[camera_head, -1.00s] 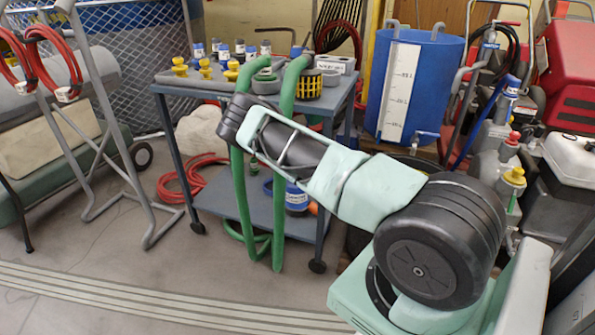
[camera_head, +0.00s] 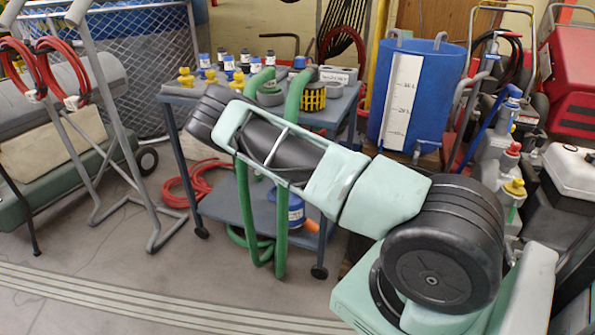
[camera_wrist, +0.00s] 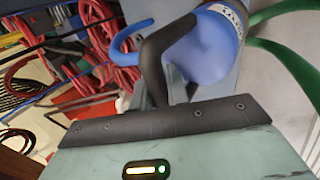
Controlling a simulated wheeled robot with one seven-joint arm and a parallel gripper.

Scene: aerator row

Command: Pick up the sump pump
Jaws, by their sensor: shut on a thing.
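The sump pump is a blue rounded body with a white label band and a blue curved handle. In the wrist view the pump (camera_wrist: 208,48) is right in front of my gripper (camera_wrist: 165,62), whose dark finger lies against it. The jaws are shut on the pump; the exact contact is partly hidden. In the head view a blue body with a white label, seemingly the pump (camera_head: 295,208), shows at the cart's lower shelf, behind the green hose. My arm hides my gripper in the head view.
The cart (camera_head: 225,212) carries yellow fittings (camera_head: 186,80), small bottles and a yellow basket (camera_head: 313,97) on top. A green hose (camera_head: 281,225) hangs over its front. A blue tank (camera_head: 430,90) stands right. Red cable (camera_head: 190,185) lies on the floor. The foreground floor is clear.

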